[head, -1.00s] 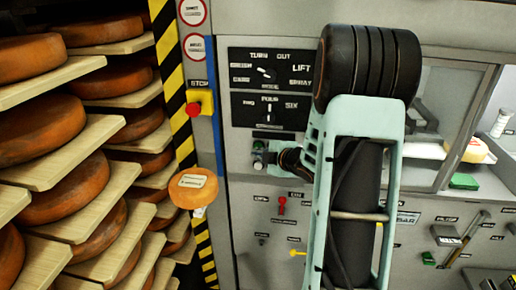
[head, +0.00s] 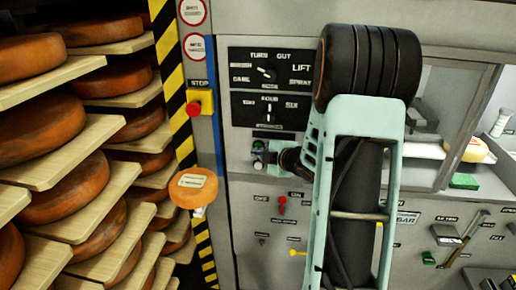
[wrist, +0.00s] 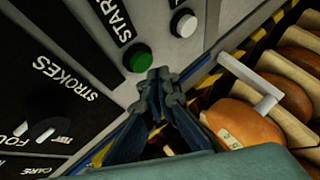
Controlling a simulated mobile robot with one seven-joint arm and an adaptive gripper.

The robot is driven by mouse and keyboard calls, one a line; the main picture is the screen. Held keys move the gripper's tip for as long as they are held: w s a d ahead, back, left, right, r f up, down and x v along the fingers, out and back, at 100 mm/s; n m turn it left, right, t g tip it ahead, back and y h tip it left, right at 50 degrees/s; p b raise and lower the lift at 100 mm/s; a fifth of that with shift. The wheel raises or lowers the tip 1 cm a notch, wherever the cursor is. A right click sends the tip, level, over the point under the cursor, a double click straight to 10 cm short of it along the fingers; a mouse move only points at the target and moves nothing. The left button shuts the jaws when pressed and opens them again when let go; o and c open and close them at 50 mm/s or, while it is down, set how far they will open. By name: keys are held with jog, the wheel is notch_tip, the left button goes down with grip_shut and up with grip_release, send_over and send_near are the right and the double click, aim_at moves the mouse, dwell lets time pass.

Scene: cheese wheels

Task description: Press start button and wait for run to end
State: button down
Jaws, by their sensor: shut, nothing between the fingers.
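The green start button (wrist: 137,57) sits on the grey panel under the label starting "STAR" in the wrist view. It is small beside my arm in the head view (head: 258,146). A white button (wrist: 184,22) is next to it. My gripper (wrist: 160,78) is shut and empty, its tips close to the green button's lower right edge in the wrist view. I cannot tell whether they touch the panel. In the head view my arm covers part of the panel, and the gripper (head: 277,157) is small and dark beside the buttons.
The strokes dial (head: 269,106) points toward FOUR, with a mode dial (head: 266,72) above it. A red stop button (head: 194,109) on a yellow box is to the left. A labelled cheese wheel (head: 193,188) is below it. Shelves of cheese wheels (head: 65,190) fill the left.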

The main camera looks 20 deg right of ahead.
jog(key=shift+w+d, duration=0.25)
jog(key=shift+w, duration=0.1)
